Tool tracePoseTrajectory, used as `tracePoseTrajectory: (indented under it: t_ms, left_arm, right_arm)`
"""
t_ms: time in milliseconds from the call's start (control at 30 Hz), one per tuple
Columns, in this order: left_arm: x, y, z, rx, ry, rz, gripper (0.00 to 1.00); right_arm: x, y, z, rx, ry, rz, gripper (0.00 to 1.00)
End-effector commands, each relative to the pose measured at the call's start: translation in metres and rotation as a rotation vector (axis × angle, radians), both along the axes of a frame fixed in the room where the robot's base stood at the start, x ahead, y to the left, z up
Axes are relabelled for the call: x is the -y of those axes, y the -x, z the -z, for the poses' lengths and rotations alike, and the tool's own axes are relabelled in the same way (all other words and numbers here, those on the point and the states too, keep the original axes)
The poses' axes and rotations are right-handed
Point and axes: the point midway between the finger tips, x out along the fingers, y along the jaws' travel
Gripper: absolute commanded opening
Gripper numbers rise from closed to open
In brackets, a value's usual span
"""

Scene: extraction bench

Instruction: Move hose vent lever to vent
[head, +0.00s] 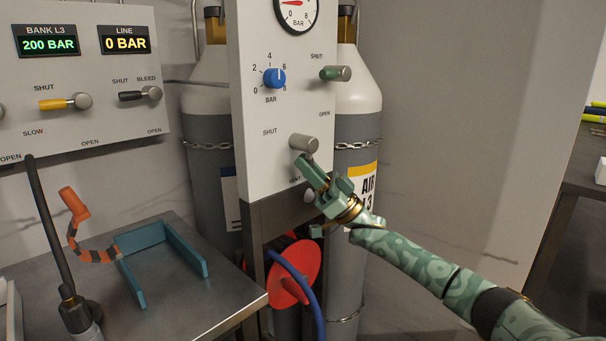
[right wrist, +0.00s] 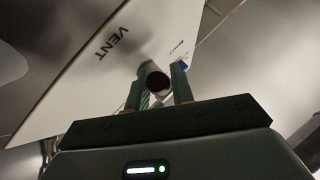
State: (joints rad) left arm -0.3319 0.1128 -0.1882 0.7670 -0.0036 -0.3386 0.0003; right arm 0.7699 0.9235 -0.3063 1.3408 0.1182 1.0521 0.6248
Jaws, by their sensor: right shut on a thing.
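The hose vent lever (head: 304,143) is on the lower part of the grey upright panel (head: 285,115), with a metal hub and the labels SHUT, OPEN and VENT around it. My right gripper (head: 308,168) is just below the hub, by the VENT label. It is shut on the lever's handle and hides most of it in the head view. In the right wrist view, the dark round end of the lever (right wrist: 157,83) sits between the two fingers (right wrist: 158,92), with the VENT label to its left. My left gripper is not in view.
Above are a green lever (head: 336,74), a blue knob (head: 274,78) and a gauge (head: 296,12). Chained cylinders (head: 358,100) stand behind the panel. A red reel (head: 297,272) with a blue hose is below. A bench (head: 190,312) with a teal bracket (head: 162,260) is at left.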

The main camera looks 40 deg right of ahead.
Motion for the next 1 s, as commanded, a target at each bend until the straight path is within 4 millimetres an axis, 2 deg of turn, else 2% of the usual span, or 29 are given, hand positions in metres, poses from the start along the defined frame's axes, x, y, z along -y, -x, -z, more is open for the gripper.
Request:
tracePoseTrajectory:
  t_ms: [33, 633, 667, 700, 1000]
  left_arm:
    - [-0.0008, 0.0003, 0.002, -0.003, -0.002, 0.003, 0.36]
    - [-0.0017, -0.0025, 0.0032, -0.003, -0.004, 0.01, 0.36]
    - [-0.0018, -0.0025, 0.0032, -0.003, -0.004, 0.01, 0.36]
    - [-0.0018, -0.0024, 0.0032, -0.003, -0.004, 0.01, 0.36]
    - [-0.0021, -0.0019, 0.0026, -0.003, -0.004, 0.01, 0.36]
  right_arm:
    - [0.0001, -0.0014, 0.0056, -0.008, 0.018, 0.0, 0.01]
    - [0.0021, -0.001, 0.0026, -0.001, 0.056, 0.002, 0.01]
    - [0.0021, -0.0009, 0.0026, -0.001, 0.056, 0.002, 0.26]
    - [0.0022, -0.0009, 0.0025, -0.001, 0.056, 0.002, 0.32]
    - [0.003, 0.0003, 0.0018, 0.002, 0.053, 0.001, 0.32]
